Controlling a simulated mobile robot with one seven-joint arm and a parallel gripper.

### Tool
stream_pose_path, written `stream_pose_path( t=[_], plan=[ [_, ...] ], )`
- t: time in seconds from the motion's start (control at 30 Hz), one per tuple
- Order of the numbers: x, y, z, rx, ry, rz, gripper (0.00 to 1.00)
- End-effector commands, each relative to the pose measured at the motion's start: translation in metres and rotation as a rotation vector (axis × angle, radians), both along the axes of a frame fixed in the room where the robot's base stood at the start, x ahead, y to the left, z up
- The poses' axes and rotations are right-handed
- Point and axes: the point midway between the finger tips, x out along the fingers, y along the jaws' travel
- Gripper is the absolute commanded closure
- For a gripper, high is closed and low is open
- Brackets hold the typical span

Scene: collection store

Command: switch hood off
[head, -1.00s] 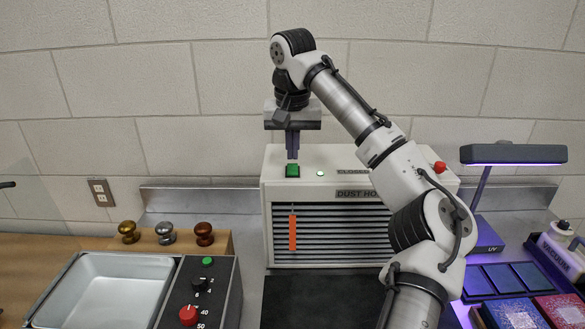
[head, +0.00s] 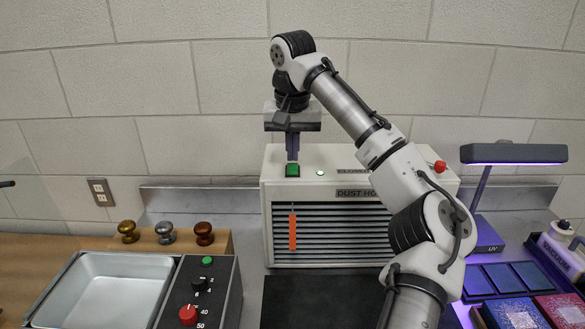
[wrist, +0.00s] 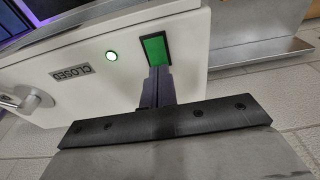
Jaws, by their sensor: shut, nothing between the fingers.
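The dust hood (head: 355,194) is a white box with a dark slatted front, standing against the wall. The lamp (wrist: 111,56) glows beside a "CLOSED" label (wrist: 73,73).
An orange strip (head: 292,232) hangs before the slats. A UV lamp (head: 513,154) stands right. A control box with a red knob (head: 188,315) and a metal basin (head: 112,270) are left.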

Motion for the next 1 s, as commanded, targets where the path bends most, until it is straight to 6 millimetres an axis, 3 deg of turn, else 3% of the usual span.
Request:
stream_pose_path(
  t=[1.0],
  plan=[
    [0.0,0.0,-0.013,0.0,0.002,0.0,1.0]
  ],
)
